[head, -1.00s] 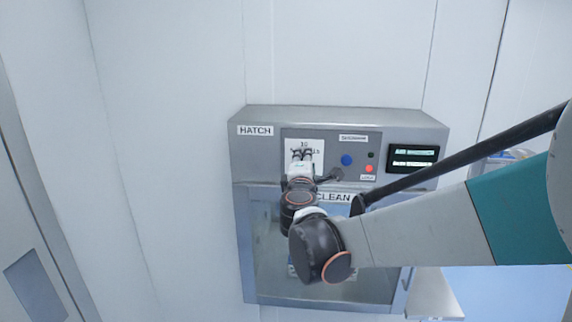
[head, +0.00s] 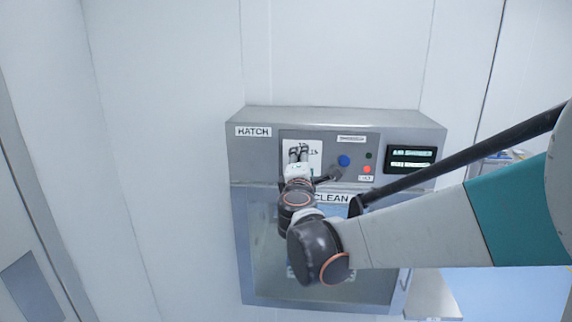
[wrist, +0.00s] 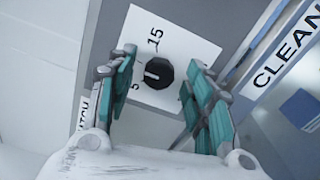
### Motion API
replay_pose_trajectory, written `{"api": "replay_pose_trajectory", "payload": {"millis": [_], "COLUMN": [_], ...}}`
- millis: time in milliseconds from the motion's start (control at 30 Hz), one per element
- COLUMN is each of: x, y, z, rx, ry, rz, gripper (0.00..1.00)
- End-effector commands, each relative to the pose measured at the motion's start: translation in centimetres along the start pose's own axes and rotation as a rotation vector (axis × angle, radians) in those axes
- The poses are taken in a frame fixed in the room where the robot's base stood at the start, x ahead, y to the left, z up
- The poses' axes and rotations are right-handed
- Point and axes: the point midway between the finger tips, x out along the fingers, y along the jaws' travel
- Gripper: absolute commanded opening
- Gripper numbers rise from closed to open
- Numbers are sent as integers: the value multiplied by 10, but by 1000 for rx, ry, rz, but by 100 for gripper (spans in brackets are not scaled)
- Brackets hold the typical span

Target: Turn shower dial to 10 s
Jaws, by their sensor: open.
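The black round shower dial (wrist: 153,73) sits on a white card (wrist: 180,42) on the hatch panel. In the wrist view, 15 shows above the dial and 5 to its lower left; the 10 is not readable there. A short white mark on the dial points left, close to the 5 side. My gripper (wrist: 158,68) is open, with one teal-padded finger on each side of the dial; I cannot tell whether either touches it. In the head view my gripper (head: 298,155) is in front of the card (head: 314,147) and hides the dial.
The grey hatch (head: 252,158) has a blue button (head: 344,161), a red button (head: 367,170) and a lit display (head: 410,158) right of the dial. Its window below bears a CLEAN label (head: 333,198). The wall left of the hatch is bare.

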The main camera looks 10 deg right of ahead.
Motion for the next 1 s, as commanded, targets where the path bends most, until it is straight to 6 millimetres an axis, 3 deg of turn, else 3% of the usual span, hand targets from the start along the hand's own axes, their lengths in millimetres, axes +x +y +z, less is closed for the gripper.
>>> {"api": "replay_pose_trajectory", "payload": {"millis": [167, 633, 800, 1000], "x": [-15, -103, -118, -121], "y": [0, 0, -1, -1], "z": [0, 0, 0, 0], "rx": [0, 0, 0, 0], "ry": [2, 4, 2, 1], "rz": [0, 0, 0, 0], "gripper": [48, 48, 48, 48]}}
